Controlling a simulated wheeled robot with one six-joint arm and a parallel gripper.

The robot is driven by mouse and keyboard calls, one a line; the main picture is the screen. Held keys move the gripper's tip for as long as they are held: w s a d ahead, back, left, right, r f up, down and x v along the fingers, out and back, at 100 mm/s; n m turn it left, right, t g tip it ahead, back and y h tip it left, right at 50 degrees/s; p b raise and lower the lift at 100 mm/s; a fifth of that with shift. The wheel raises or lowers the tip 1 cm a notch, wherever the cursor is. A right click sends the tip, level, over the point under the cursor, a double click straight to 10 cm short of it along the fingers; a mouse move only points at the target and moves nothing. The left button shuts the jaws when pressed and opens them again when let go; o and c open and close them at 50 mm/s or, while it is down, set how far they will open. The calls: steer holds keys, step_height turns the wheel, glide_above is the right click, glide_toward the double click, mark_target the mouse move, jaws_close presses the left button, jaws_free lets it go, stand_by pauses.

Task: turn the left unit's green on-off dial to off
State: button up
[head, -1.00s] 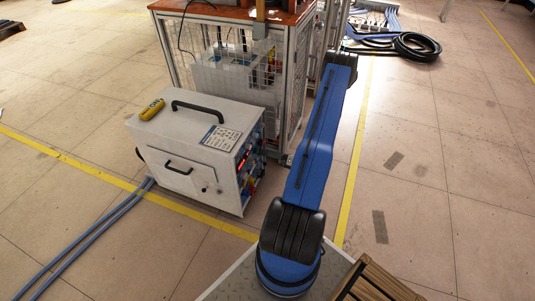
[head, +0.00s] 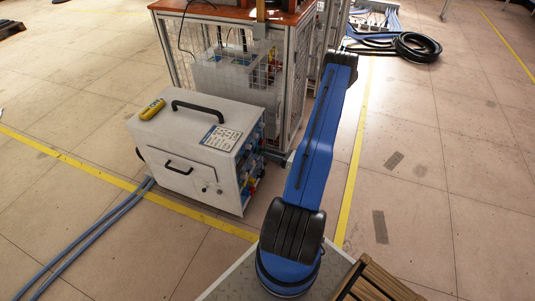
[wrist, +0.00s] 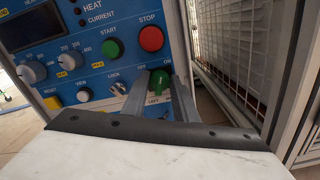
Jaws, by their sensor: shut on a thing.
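The green dial (wrist: 159,79) is on the blue front panel (wrist: 118,62) of a white unit, above the label LEFT. My gripper (wrist: 160,85) has one finger on each side of the dial and is shut on it. The dial's grip looks roughly upright, but its exact pointing is hard to read. In the head view the white unit (head: 190,145) stands on the floor, with its knob panel seen edge-on. My gripper is not clearly visible there.
On the panel are a green START button (wrist: 111,48), a red STOP button (wrist: 151,38), a lock switch (wrist: 119,88) and a dark display (wrist: 32,25). A wire-mesh cage (head: 285,85) stands close to the panel. A yellow object (head: 152,109) lies on the unit.

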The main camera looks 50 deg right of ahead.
steer(key=n, duration=1.3)
steer(key=shift+s+a, duration=0.15)
steer(key=shift+a, duration=0.05)
steer(key=shift+f, duration=0.1)
stand_by(0.4)
steer(key=o, duration=1)
steer(key=v, duration=1.7)
steer(key=shift+s, duration=0.2)
